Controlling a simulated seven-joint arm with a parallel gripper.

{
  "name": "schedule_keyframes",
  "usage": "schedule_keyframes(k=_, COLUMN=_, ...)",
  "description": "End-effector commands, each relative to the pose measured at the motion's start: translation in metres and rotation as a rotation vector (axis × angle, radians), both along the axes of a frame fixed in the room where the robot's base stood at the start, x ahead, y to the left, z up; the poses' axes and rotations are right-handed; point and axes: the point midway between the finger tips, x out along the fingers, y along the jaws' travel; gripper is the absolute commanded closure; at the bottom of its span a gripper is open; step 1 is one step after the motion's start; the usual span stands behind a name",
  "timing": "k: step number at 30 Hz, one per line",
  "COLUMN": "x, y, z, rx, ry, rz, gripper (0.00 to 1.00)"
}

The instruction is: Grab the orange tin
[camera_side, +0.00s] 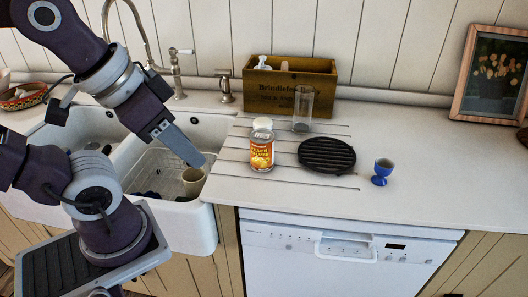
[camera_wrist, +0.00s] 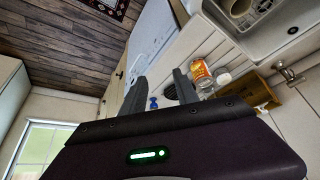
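The orange tin (camera_side: 262,153) stands upright on the white counter, on the grooved area just right of the sink. It also shows in the wrist view (camera_wrist: 200,72), just beyond the right-hand finger. My gripper (camera_side: 196,160) is above the right sink basin, left of the tin and apart from it. In the wrist view my gripper (camera_wrist: 158,75) has its two fingers spread, with nothing held between them.
A white-topped item (camera_side: 262,124) stands close behind the tin. A clear glass (camera_side: 302,110) and wooden box (camera_side: 325,88) are farther back. A black round trivet (camera_side: 327,155) and blue egg cup (camera_side: 381,172) are to the right. A cup (camera_side: 193,181) sits in the sink (camera_side: 205,228).

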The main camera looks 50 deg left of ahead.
Motion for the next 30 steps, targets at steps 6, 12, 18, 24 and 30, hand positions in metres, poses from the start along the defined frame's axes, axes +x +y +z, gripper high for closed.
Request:
schedule_keyframes(k=6, x=0.000, y=0.000, z=0.000, rx=0.000, ry=0.000, rz=0.000, gripper=0.32)
schedule_keyframes(k=12, x=0.000, y=0.000, z=0.000, rx=0.000, ry=0.000, rz=0.000, gripper=0.15)
schedule_keyframes(k=18, x=0.000, y=0.000, z=0.003, rx=0.000, ry=-0.002, rz=0.000, gripper=0.15)
schedule_keyframes(k=24, x=0.005, y=0.004, z=0.054, rx=0.036, ry=0.024, rz=-0.036, gripper=0.15)
schedule_keyframes(k=30, x=0.050, y=0.044, z=0.051, rx=0.407, ry=0.285, rz=-0.397, gripper=0.15)
